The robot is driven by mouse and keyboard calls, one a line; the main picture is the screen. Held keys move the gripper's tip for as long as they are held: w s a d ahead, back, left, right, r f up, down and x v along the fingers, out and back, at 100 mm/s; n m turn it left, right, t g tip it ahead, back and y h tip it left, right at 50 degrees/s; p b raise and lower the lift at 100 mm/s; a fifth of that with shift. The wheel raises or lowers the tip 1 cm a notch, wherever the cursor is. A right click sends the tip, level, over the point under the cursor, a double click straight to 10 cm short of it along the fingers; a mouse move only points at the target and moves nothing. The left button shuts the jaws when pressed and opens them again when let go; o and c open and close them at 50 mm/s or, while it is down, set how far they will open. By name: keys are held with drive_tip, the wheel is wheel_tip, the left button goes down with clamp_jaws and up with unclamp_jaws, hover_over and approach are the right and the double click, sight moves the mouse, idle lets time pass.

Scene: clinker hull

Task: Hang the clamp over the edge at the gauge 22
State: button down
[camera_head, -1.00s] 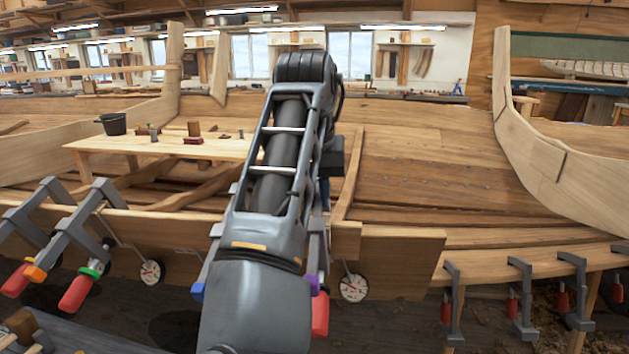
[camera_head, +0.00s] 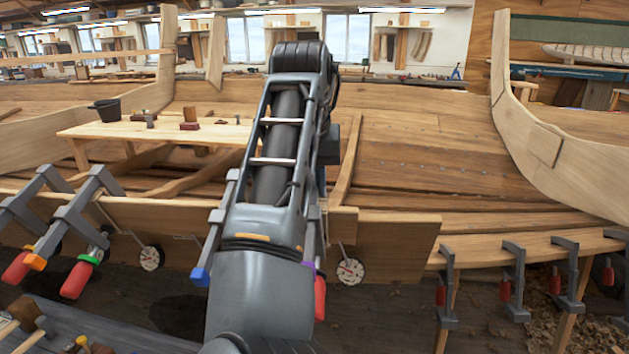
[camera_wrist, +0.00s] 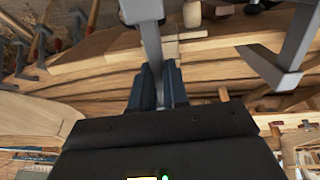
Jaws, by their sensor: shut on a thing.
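In the wrist view my gripper (camera_wrist: 157,90) is shut on the grey bar of a clamp (camera_wrist: 151,38), which runs out of the top of the picture. In the head view my arm hides the gripper and most of this clamp. A blue-tipped part (camera_head: 200,277) shows left of my arm and a red handle (camera_head: 320,298) with a purple band shows right of it; I cannot tell which belongs to the held clamp. Two round dial gauges hang below the plank edge, one at left (camera_head: 151,258) and one just right of my arm (camera_head: 351,271). Their numbers are unreadable.
Two clamps with orange (camera_head: 35,262) and green (camera_head: 92,258) bands hang on the edge at left. Several grey clamps (camera_head: 514,285) hang on the right edge. In the wrist view another clamp (camera_wrist: 285,62) stands close right of the held one. A wooden table (camera_head: 100,133) stands behind.

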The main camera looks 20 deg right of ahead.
drive_tip(key=p+v, duration=1)
drive_tip(key=v, duration=0.2)
drive_tip(key=shift+r, duration=0.2)
idle(0.6)
idle(0.3)
